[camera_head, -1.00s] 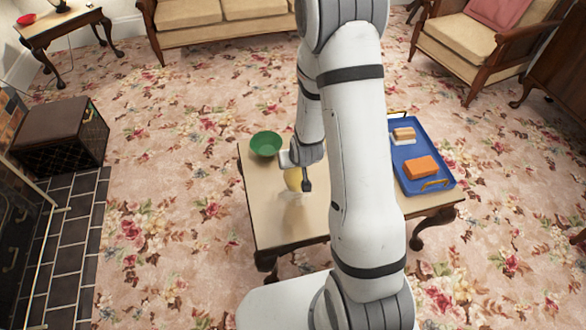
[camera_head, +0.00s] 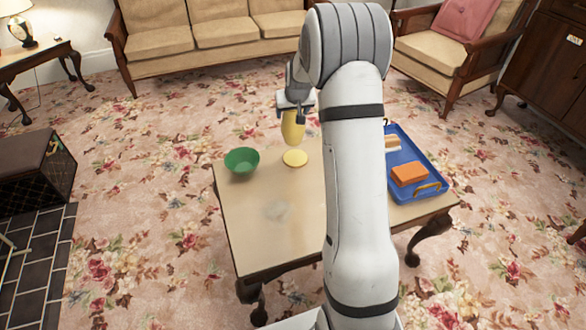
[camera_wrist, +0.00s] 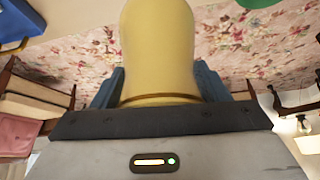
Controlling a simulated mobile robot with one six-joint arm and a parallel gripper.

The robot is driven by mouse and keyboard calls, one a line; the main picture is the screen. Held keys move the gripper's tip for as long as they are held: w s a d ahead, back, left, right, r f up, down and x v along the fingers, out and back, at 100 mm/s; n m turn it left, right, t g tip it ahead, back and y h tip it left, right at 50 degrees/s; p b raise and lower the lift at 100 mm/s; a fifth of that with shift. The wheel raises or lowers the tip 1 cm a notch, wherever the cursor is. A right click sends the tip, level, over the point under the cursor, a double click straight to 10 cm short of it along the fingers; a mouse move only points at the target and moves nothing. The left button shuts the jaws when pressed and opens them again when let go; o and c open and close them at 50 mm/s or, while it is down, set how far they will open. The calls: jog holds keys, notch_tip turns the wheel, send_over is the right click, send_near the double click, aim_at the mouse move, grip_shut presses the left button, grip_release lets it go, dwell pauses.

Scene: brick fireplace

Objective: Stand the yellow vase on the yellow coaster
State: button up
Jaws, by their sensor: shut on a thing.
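The yellow vase (camera_head: 293,128) is upright in my gripper (camera_head: 295,108), which is shut on it. It is held above the table, near the yellow coaster (camera_head: 295,158). The coaster is a flat round disc on the table top, and the vase's lower end appears just above its far side in the head view; I cannot tell the exact gap. In the wrist view the vase (camera_wrist: 160,50) fills the middle between the blue fingers of my gripper (camera_wrist: 160,88). The coaster does not show in the wrist view.
The wooden table (camera_head: 290,225) also bears a green bowl (camera_head: 242,162) left of the coaster. A blue tray (camera_head: 425,175) with an orange block (camera_head: 409,174) and a sandwich-like item (camera_head: 392,143) is at the right. The table's front middle is clear.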

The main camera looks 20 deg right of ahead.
jog(key=f+b, duration=0.1)
jog(key=f, duration=0.2)
jog(key=w+d+f+b, duration=0.1)
jog(key=f, duration=0.2)
jog(key=f+b, duration=0.1)
jog(key=f, duration=0.2)
jog(key=shift+w+d, duration=0.2)
jog(key=shift+d, duration=0.05)
jog(key=shift+f, duration=0.1)
jog(key=shift+f+b, duration=0.2)
jog(key=shift+b, duration=0.2)
jog(key=o, duration=1.3)
jog(key=shift+r, duration=0.1)
